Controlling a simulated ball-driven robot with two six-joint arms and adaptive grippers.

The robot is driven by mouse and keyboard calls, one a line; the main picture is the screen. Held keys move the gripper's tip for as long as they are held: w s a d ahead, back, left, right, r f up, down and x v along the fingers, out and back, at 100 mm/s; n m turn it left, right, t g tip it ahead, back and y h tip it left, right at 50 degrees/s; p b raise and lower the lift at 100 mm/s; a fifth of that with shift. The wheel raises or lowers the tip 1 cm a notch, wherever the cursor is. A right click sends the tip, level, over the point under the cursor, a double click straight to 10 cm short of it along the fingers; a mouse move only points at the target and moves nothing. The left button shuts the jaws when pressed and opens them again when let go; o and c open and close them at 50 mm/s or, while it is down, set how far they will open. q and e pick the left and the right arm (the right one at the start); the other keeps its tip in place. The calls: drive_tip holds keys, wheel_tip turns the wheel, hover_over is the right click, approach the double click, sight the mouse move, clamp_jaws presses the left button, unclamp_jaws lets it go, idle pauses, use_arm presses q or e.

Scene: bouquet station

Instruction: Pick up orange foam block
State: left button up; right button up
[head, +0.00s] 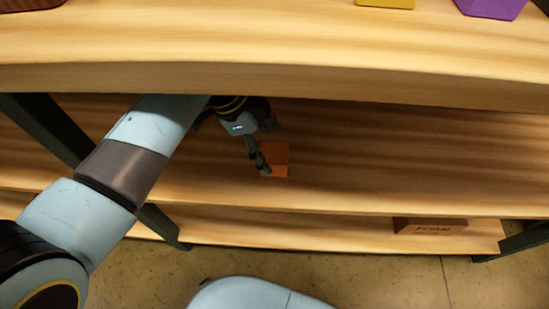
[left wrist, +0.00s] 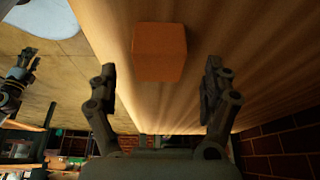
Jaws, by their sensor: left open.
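The orange foam block (head: 279,163) sits on the middle shelf board, partly covered by my left gripper (head: 263,168) in the head view. In the left wrist view the block (left wrist: 160,52) shows whole, centred ahead of the spread fingers of my left gripper (left wrist: 160,72). The fingers are open, one to each side of the block's line, with nothing held. Whether a fingertip touches the block cannot be told. A dark gripper, apparently my right one (left wrist: 17,84), shows small at the left edge of the left wrist view; its jaw state is unclear.
The upper shelf board (head: 300,82) overhangs my left arm; a yellow thing (head: 385,3) and a purple thing (head: 491,8) stand on it. A brown box marked FOAM (head: 430,226) is on the lower shelf. The middle board (head: 420,160) is clear right of the block.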

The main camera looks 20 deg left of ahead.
sight(270, 153)
use_arm(q)
drive_tip(key=b+x, duration=0.1)
drive_tip(key=x, duration=0.3)
drive_tip(key=shift+s+a, duration=0.1)
drive_tip(key=shift+s, duration=0.05)
drive_tip(key=shift+c, duration=0.2)
drive_tip(key=c, duration=0.8)
